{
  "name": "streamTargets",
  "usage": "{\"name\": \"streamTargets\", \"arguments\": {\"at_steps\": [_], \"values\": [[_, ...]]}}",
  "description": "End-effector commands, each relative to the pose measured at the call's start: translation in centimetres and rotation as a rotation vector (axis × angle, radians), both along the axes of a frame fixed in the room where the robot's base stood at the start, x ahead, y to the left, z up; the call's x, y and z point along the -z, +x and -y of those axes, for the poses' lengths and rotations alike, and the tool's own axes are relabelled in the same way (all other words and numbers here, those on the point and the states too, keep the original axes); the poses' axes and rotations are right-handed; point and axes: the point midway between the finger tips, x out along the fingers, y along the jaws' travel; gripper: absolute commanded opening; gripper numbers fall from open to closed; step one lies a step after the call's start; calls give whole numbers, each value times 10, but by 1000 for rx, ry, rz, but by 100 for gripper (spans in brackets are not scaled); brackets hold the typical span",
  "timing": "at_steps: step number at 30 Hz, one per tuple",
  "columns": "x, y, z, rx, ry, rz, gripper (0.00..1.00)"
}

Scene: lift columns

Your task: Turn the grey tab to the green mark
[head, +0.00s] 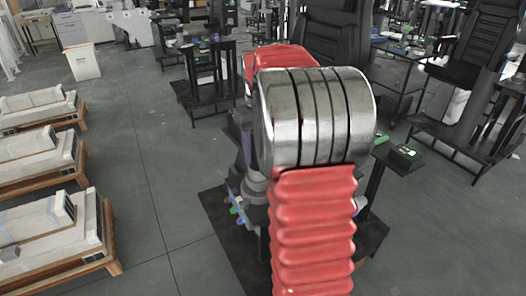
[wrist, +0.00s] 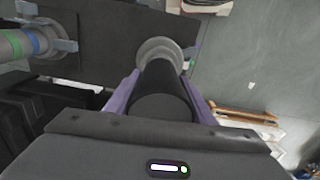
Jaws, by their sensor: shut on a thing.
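In the wrist view my gripper (wrist: 162,78) has its two purple fingers on either side of a dark cylinder, with a round grey piece (wrist: 160,50) at their tips. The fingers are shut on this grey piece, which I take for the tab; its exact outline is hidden. A sliver of green shows just right of it. In the head view my red and silver arm hides most of the contact. A purple part of my gripper (head: 244,143) shows left of the arm, above a grey round fitting (head: 258,184). Small green and blue marks are below it.
In the wrist view a pale pipe (wrist: 14,46) with green and blue bands ends in a grey clamp (wrist: 62,45) at upper left. In the head view, white units on wooden pallets (head: 55,235) stand left, and black chairs and stands fill the back. Open floor (head: 150,180) lies between.

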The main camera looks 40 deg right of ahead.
Motion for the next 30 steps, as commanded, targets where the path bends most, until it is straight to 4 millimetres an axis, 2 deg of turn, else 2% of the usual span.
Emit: {"name": "streamTargets", "arguments": {"at_steps": [15, 16, 24, 30], "values": [[-1, 7, -5, -24, -1, 13, 9], [-1, 8, -5, -24, -2, 14, 49], [-1, 6, -5, -23, -1, 10, 68], [-1, 5, -4, -23, -1, 8, 68]]}}
